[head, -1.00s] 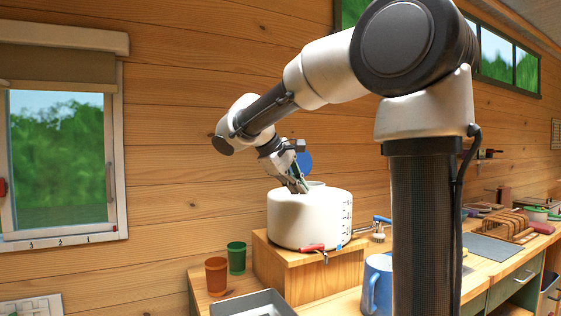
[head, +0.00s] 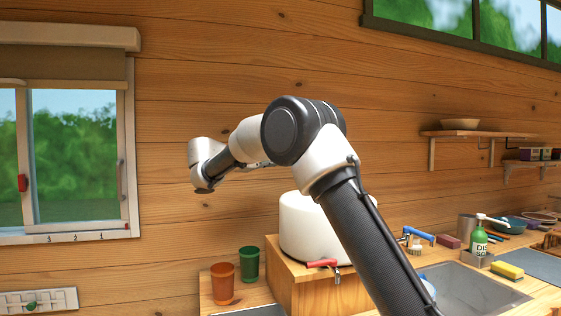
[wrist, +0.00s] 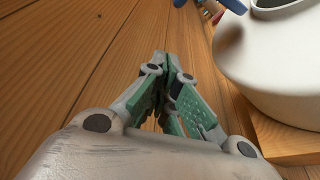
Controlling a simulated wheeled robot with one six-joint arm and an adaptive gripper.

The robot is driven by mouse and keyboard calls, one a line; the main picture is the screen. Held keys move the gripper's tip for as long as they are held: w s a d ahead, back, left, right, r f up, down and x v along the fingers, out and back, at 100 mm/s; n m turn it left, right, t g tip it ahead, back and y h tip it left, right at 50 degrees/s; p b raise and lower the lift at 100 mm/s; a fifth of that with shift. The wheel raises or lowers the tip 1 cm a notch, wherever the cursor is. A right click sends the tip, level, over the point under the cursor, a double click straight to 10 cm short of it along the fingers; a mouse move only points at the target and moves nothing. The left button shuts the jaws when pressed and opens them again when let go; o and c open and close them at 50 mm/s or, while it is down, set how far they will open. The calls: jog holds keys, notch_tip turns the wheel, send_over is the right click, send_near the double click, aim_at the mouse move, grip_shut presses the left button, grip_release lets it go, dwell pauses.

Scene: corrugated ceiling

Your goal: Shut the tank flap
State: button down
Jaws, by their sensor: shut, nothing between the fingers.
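The white tank (head: 298,232) stands on a wooden block, and my arm hides part of its top and right side in the head view. In the wrist view the tank (wrist: 285,65) is at the right, with its raised neck (wrist: 285,8) at the top edge and a dark, uncovered opening. A blue piece (wrist: 233,5) beside the neck looks like the flap, standing open; most of it is cut off. My gripper (wrist: 165,62) is shut and empty, left of the tank and apart from it.
The plank wall is close behind the tank. A red-handled tap (head: 323,263) juts from the tank's front. An orange cup (head: 222,284) and a green cup (head: 249,264) stand left of the block (head: 325,292). A sink (head: 475,288) is at the right.

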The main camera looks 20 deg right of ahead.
jog(key=s+d, duration=0.1)
jog(key=d, duration=0.6)
jog(key=shift+s+d+r, duration=0.15)
jog(key=shift+s+r, duration=0.05)
jog(key=shift+r, duration=0.05)
jog(key=shift+s+r, duration=0.1)
